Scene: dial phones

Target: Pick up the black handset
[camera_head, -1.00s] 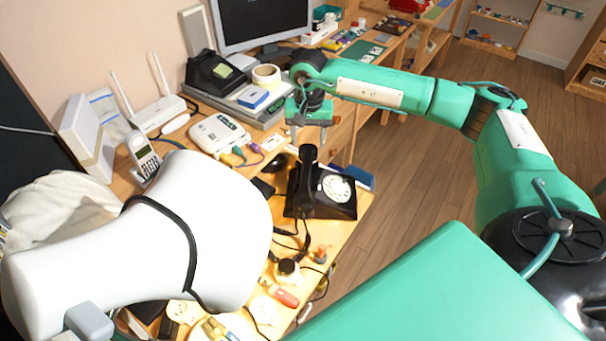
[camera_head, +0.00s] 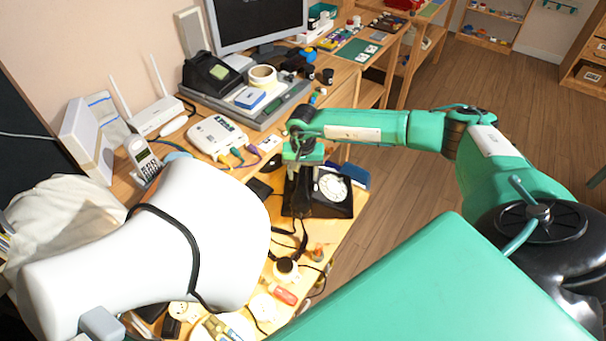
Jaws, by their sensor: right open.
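The black dial phone (camera_head: 333,207) with a white dial stands on the wooden desk near its right edge. Its black handset (camera_head: 300,196) lies along the left part of the phone, with its far end partly hidden by my right gripper. My right gripper (camera_head: 303,166) is open and points down just over the far end of the handset. I cannot tell whether its fingers touch the handset. My left gripper is not in view.
Cables and small items (camera_head: 285,269) lie in front of the dial phone. A blue item (camera_head: 355,175) lies behind it.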

